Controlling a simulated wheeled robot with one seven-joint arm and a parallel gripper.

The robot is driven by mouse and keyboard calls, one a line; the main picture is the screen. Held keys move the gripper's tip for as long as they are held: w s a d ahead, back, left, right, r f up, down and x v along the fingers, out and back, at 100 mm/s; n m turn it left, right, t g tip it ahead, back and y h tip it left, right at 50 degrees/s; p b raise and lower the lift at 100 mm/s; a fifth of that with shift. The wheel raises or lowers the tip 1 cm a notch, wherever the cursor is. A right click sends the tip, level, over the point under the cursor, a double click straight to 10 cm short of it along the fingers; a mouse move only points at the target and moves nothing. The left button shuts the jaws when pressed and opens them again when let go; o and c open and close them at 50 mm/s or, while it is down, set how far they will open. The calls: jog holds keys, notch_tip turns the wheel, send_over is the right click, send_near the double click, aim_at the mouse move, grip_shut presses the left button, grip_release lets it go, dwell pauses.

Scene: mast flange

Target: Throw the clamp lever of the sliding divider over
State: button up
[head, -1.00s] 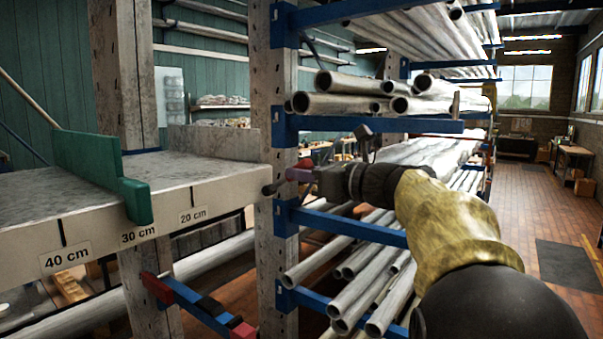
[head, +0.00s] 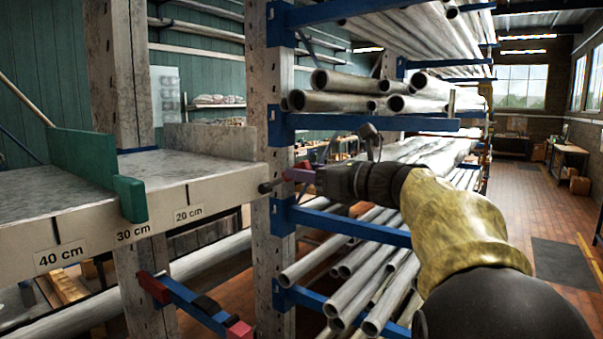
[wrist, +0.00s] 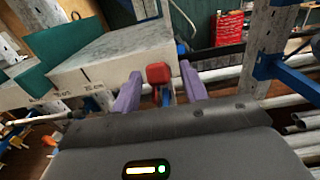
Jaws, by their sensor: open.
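The sliding divider is a green plate (head: 85,160) standing across the grey shelf, with a green block (head: 130,198) over the front edge near the 30 cm mark. It also shows in the wrist view (wrist: 28,82). My gripper (head: 290,177) is open, right of the divider and apart from it, in front of the grey upright. In the wrist view a red block (wrist: 158,73) appears between its purple fingers; I cannot tell its depth or whether it is touched. A dark ball end (head: 265,188) shows left of the fingers. I cannot clearly make out the clamp lever.
The grey shelf (head: 225,190) has a marked front edge. The upright (head: 268,80) stands close behind my gripper. Blue rack arms (head: 370,121) with metal tubes lie right and behind. A blue bar with red ends (head: 190,300) sits below the shelf. The aisle floor at right is open.

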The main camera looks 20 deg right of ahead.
jog(key=v, duration=0.6)
jog(key=shift+s, duration=0.2)
dwell(0.4)
jog(key=shift+d+f, duration=0.1)
jog(key=s+a+f+n+g+h, duration=0.1)
jog(key=a+f+n+g+h, duration=0.2)
jog(key=f, duration=1)
jog(key=s+a+f+n+g+h, duration=0.15)
jog(key=a+f+n+g, duration=0.3)
jog(key=f, duration=0.85)
jog(key=s+a+f+n+g+h, duration=0.1)
jog(key=s+f+n+g+h, duration=0.1)
jog(key=s+f+n, duration=0.4)
jog(key=s+a+f+n+g+h, duration=0.1)
jog(key=s+f+n+h, duration=0.3)
jog(key=f+n, duration=0.9)
jog(key=s+n+g, duration=0.1)
jog(key=s+n, duration=0.1)
jog(key=s, duration=0.1)
jog(key=shift+a, duration=0.25)
